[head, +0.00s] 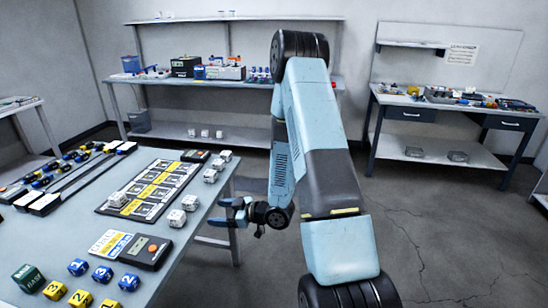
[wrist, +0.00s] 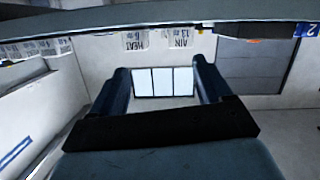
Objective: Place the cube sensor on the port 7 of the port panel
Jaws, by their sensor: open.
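The port panel (head: 112,212) lies flat on the table at the left in the head view, a dark-edged board with pale square ports and yellow strips. Its port numbers are too small to read, so I cannot tell which is port 7. Several pale grey cubes stand along its right side, among them a far one (head: 225,155) and a near one (head: 177,218); I cannot tell which is the cube sensor. My gripper (head: 219,212) is open and empty at the table's right edge, right of the near cubes. In the wrist view its fingers (wrist: 163,78) are spread with nothing held.
A label box with a black device (head: 147,252) lies nearer on the table (head: 190,245). Numbered blue cubes (head: 102,273), yellow cubes (head: 81,298) and a green cube (head: 28,277) stand in front. Shelves (head: 240,83) and a workbench (head: 440,103) stand behind. The floor at right is clear.

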